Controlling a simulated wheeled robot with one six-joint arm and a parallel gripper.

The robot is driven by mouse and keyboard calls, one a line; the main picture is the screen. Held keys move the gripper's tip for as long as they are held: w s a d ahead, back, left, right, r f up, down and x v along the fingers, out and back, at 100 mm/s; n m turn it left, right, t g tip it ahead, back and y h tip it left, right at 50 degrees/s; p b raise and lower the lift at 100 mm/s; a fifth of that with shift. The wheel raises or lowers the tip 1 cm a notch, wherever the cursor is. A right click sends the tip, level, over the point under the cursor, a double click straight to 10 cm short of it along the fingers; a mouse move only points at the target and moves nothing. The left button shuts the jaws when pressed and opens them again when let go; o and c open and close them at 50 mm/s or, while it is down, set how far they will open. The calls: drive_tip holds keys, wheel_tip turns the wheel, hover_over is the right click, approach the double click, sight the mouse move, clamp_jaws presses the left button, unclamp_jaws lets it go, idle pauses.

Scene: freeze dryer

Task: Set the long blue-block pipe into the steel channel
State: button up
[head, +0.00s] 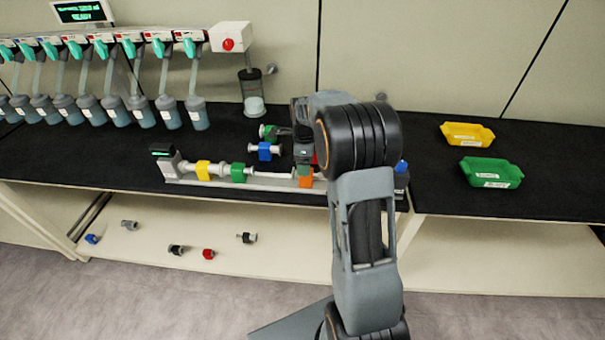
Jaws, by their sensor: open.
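A pipe with a blue block (264,151) and pale ends lies on the black bench top, just behind the steel channel. The steel channel (272,188) runs along the bench front, holding pieces with a yellow block (203,170), a green block (238,173) and an orange block (306,182). Another blue part (401,166) shows at the channel's right end, mostly behind my arm. I cannot tell pipe lengths there. My gripper (303,156) is open, pointing down right of the blue-block pipe, near the channel. My wrist partly hides its fingers and a red part.
A green-ended piece (268,131) lies behind the blue-block pipe. A yellow tray (467,134) and a green tray (491,172) stand on the right. Flasks (196,113) hang from the rack at the back left. Several small fittings (176,250) lie on the lower shelf.

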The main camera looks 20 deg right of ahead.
drive_tip(key=shift+f, duration=2.9)
drive_tip(key=shift+c, duration=0.3)
drive_tip(key=c, duration=1.1)
